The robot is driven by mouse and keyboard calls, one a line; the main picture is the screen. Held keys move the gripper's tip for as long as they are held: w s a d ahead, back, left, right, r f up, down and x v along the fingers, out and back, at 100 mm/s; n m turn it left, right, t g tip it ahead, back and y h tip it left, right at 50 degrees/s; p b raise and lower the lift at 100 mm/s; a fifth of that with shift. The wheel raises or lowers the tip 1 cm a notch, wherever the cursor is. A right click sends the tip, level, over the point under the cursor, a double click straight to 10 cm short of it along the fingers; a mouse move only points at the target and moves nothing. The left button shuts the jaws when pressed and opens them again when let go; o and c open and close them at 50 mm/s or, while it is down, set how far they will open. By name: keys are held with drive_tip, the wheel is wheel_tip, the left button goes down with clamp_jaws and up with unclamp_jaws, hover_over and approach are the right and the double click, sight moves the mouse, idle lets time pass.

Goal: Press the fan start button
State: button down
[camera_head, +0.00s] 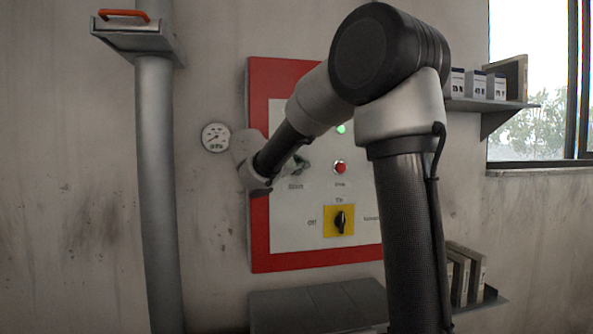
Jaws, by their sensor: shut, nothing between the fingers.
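The control panel (290,250) is a light plate with a red border on the wall. The green start button (303,161) sits above a label that seems to read "Start", partly covered by my gripper (294,168). My gripper shows only as a small dark shape behind my forearm, shut and empty, right at the button. Whether it touches or presses the button I cannot tell. A green lamp (341,128) above looks lit. A red button (340,167) is to the right of the start button.
A yellow-backed rotary switch (339,221) is below the buttons. A round gauge (215,137) and a vertical pipe (157,200) are to the left. Shelves with boxes (476,85) and books (468,270) are at the right. A grey cabinet (315,305) stands below the panel.

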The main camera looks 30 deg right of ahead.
drive_tip(key=shift+s+a, duration=0.25)
drive_tip(key=shift+s, duration=0.55)
drive_tip(key=s, duration=0.2)
drive_tip(key=s+a, duration=0.1)
drive_tip(key=s, duration=0.1)
drive_tip(key=shift+s+a, duration=0.2)
drive_tip(key=shift+s, duration=0.2)
idle(0.6)
